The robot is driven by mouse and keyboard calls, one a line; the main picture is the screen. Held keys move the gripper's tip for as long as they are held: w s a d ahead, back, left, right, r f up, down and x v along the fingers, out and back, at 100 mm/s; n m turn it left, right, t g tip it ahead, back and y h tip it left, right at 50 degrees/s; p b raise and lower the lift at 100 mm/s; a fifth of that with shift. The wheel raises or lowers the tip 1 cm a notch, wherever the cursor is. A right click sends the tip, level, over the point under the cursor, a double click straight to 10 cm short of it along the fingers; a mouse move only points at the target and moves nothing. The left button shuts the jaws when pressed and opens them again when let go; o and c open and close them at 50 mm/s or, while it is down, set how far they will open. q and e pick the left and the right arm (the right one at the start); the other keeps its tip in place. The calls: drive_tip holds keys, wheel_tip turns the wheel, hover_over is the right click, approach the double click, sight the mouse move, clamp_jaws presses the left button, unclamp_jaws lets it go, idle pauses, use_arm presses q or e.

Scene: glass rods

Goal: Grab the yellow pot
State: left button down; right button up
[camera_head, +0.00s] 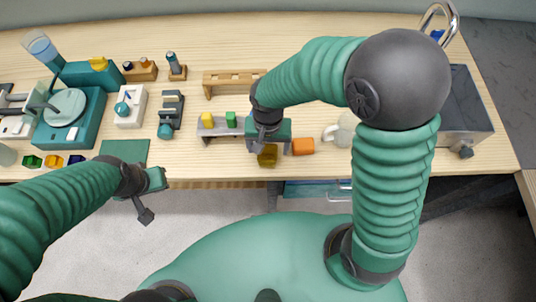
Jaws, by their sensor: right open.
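Another yellow piece (207,120) sits on a low grey rack farther left, and a small yellow-orange piece (54,161) lies at the front left. My left gripper (147,200) is in front of the table edge, away from these pieces; its jaw opening is unclear.
An orange block (303,146) is just right of my right gripper. A green piece (230,119) stands on the rack. A wooden rack (232,79) lies behind. A pale jug (342,132) stands to the right, partly hidden by my right arm. Lab devices crowd the left side.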

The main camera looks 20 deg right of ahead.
sight(267, 156)
drive_tip(key=f, duration=0.3)
drive_tip(key=s+a+f, duration=0.1)
drive_tip(key=shift+f, duration=0.4)
drive_tip(key=shift+d+f, duration=0.15)
drive_tip(key=shift+f, duration=0.15)
drive_tip(key=shift+w+d+f, duration=0.1)
drive_tip(key=shift+w+d, duration=0.15)
drive_tip(key=shift+w, duration=0.05)
drive_tip(key=c, duration=0.4)
drive_tip(key=shift+s+a, duration=0.1)
drive_tip(key=shift+a, duration=0.1)
drive_tip(key=c, duration=1.2)
drive_tip(key=shift+d, duration=0.1)
